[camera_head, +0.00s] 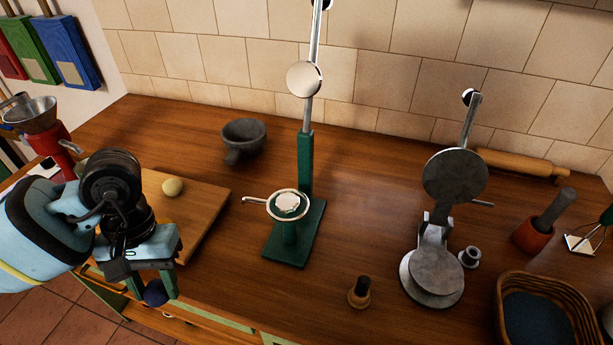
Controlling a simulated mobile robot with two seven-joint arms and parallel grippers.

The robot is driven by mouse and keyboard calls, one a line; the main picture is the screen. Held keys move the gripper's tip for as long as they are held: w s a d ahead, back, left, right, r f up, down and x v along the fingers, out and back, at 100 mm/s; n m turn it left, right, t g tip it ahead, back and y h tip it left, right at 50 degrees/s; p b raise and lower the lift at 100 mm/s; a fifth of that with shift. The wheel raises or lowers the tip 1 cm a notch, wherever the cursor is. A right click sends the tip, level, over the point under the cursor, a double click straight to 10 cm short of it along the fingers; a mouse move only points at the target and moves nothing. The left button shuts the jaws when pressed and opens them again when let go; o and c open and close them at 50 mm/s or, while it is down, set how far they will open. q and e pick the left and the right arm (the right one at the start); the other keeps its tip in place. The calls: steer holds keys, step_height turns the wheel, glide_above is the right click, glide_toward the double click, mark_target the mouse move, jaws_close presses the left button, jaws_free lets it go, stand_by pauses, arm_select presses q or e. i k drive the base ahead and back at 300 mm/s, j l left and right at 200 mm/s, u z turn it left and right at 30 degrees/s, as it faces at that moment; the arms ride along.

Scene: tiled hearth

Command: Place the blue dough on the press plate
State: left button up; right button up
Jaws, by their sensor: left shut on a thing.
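My left gripper (153,286) is shut on the blue dough (155,294), a small dark blue ball between its fingertips. It holds the ball over the front edge of the counter at the lower left, apart from the press. The press plate (434,272) is the round grey metal lower plate at the right. The press's round upper plate (455,176) is raised and tilted up behind it, and the lower plate looks bare. A pale dough ball (172,187) sits on the wooden board (208,205) just beyond my left gripper. My right gripper is not in view.
A green-based lever juicer (304,232) stands between my left gripper and the press. A small wooden tamper (360,292) stands left of the press plate, a small metal cup (469,257) right of it. A wicker basket (563,287) is at the lower right. A grey mortar (243,136) stands behind.

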mark_target(435, 269)
steer(key=k, duration=0.55)
steer(key=k+z, duration=0.1)
steer(key=z, duration=2.3)
steer(key=k+j, duration=0.45)
steer(key=j, duration=0.15)
